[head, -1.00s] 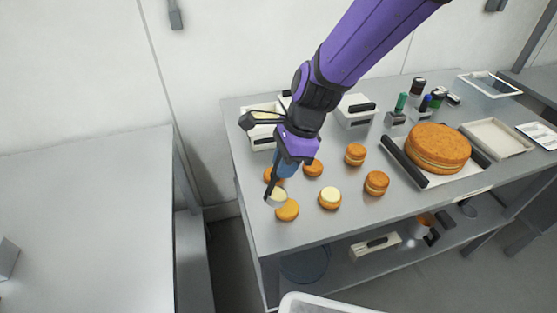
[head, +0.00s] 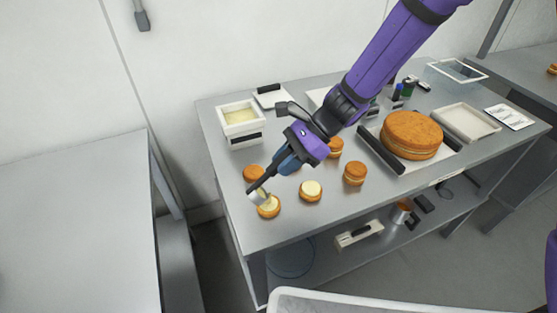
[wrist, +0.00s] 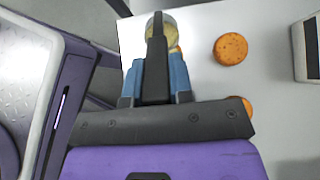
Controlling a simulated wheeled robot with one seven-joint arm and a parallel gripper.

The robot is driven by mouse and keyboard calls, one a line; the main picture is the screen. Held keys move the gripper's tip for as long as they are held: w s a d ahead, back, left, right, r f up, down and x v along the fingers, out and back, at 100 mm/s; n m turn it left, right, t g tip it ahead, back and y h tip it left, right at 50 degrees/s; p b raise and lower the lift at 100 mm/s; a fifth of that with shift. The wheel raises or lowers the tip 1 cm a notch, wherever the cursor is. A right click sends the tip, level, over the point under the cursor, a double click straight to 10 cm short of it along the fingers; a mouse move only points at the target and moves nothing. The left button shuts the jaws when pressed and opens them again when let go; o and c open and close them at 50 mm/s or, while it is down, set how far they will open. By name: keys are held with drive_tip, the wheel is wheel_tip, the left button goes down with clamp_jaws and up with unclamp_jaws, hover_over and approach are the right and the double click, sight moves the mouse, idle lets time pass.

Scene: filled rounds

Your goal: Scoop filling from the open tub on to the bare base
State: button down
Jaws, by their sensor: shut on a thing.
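My gripper (head: 284,166) is shut on the dark handle of a scoop (head: 256,195); its blue fingers also show in the wrist view (wrist: 156,82). The scoop's metal head is tilted over the front-left orange base (head: 270,213), and pale filling (head: 266,203) shows at that base. Whether the scoop touches it I cannot tell. In the wrist view the scoop head (wrist: 160,22) shows yellowish filling partly behind the handle. The open white tub (head: 241,130) of pale filling stands at the table's back left.
A base topped with filling (head: 311,189) stands to the right. A plain orange round (head: 253,173) lies behind. Filled sandwiches (head: 355,173) and a large cake (head: 411,133) stand further right. A white tray (head: 466,124) lies beyond. The table's (head: 340,212) front strip is clear.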

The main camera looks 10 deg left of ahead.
drive_tip(key=d+f+y, duration=0.1)
drive_tip(key=w+d+f+g+y, duration=0.1)
drive_tip(key=d+f+g+y, duration=0.1)
drive_tip(key=y, duration=0.1)
drive_tip(key=shift+w, duration=0.35)
